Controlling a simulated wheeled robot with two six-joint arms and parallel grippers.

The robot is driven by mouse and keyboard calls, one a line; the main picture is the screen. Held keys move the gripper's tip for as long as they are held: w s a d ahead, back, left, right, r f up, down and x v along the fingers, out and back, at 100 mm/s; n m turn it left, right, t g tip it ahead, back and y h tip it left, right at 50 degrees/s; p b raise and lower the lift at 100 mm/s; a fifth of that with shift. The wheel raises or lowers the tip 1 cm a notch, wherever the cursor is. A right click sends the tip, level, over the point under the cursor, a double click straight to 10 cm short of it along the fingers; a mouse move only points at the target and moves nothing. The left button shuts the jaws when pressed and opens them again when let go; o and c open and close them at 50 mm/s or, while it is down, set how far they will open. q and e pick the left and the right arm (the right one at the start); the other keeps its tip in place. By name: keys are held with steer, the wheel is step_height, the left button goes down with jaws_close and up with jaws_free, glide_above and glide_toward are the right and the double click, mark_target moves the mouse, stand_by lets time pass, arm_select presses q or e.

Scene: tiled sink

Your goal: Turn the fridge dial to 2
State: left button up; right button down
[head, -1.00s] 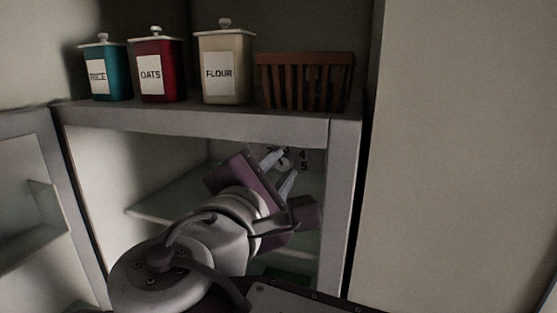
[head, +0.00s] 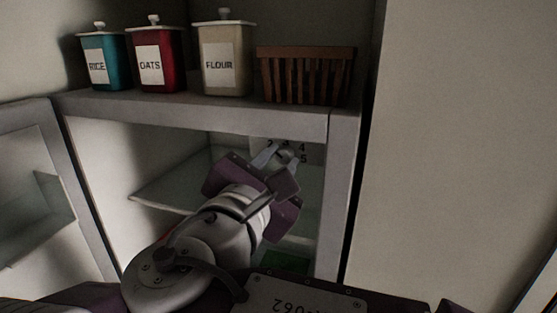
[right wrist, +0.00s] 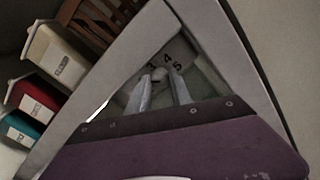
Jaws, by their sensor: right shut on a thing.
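The fridge dial (head: 284,155) is a small pale knob on a plate inside the open fridge, at its upper right, with printed numbers around it. In the head view 2, 4 and 5 show; the rest is partly hidden by my gripper. My right gripper (head: 277,162) reaches into the fridge and is shut on the dial. In the right wrist view the two fingers (right wrist: 165,88) lie on either side of the dial (right wrist: 158,73), with 4 and 5 beyond. I cannot make out which number the dial points to. My left gripper is not in view.
The fridge door (head: 35,190) stands open at the left. A glass shelf (head: 165,185) is inside, with a green item (head: 285,262) lower down. Rice (head: 102,60), oats (head: 155,60) and flour (head: 222,60) canisters and a brown basket (head: 305,75) stand on top.

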steer(key=shift+r, duration=0.1)
steer(key=c, duration=1.1)
jaws_free()
steer(key=shift+c, duration=0.2)
steer(key=shift+w, duration=0.1)
steer(key=b+v, duration=0.2)
steer(key=v, duration=0.7)
steer(key=shift+b, duration=0.3)
steer(key=shift+d, duration=0.1)
